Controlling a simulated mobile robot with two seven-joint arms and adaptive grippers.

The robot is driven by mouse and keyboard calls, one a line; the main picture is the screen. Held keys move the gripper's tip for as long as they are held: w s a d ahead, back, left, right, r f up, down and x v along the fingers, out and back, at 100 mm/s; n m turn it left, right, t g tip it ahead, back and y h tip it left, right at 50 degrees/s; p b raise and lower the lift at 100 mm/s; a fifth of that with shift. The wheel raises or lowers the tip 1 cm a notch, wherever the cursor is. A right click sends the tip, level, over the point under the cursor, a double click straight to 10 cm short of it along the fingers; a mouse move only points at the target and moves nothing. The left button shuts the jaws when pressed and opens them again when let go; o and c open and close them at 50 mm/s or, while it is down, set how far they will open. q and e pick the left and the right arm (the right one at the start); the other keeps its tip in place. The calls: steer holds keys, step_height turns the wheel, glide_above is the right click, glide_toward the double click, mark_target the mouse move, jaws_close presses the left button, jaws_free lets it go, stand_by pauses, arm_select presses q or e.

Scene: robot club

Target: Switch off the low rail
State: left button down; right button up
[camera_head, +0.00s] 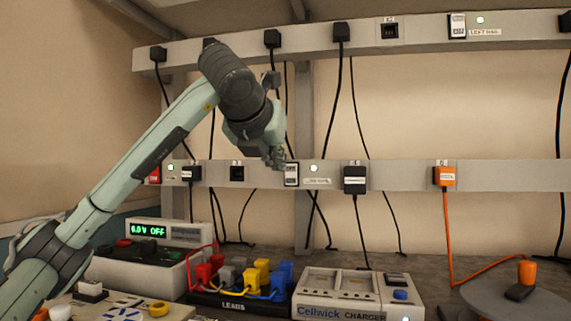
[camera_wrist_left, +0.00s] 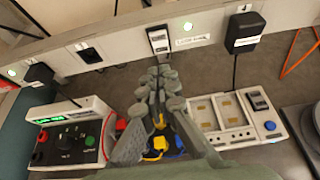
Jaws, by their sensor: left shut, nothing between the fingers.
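The low rail (camera_head: 500,175) is a grey trunking strip along the wall. Its white and dark rocker switch (camera_head: 291,174) sits beside a lit lamp (camera_head: 314,168) and a label. In the left wrist view the switch (camera_wrist_left: 158,40) is just beyond my fingertips, and the lamp (camera_wrist_left: 188,26) also glows. My left gripper (camera_head: 277,160) is shut and empty, close to the switch at its upper left in the head view. Its fingers also show in the left wrist view (camera_wrist_left: 160,75). I cannot tell whether it touches the switch. My right gripper is out of view.
An upper rail (camera_head: 220,50) has its own switch (camera_head: 457,26) and lit lamp. Black plugs (camera_head: 355,180) and an orange plug (camera_head: 444,176) sit in the low rail. Below are a power supply (camera_head: 180,235), a leads rack (camera_head: 240,300) and a charger (camera_head: 330,285). Cables hang down the wall.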

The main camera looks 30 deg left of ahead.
mark_target(289, 168)
arm_select(q)
steer(key=w, duration=0.2)
steer(key=w+a+p, duration=0.1)
steer(key=w, duration=0.1)
steer(key=w+f, duration=0.1)
steer(key=shift+w+a, duration=0.3)
steer(key=shift+w, duration=0.1)
steer(key=shift+w+a, duration=0.1)
steer(key=shift+w, duration=0.55)
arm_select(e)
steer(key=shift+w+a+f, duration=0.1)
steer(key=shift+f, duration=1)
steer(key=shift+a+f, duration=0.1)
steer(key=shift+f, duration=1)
arm_select(q)
steer(key=shift+w+a+r, duration=0.1)
steer(key=shift+w+r, duration=0.05)
steer(key=shift+w, duration=0.25)
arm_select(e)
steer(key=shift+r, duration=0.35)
arm_select(q)
steer(key=shift+r+p, duration=0.6)
steer(key=shift+r, duration=0.25)
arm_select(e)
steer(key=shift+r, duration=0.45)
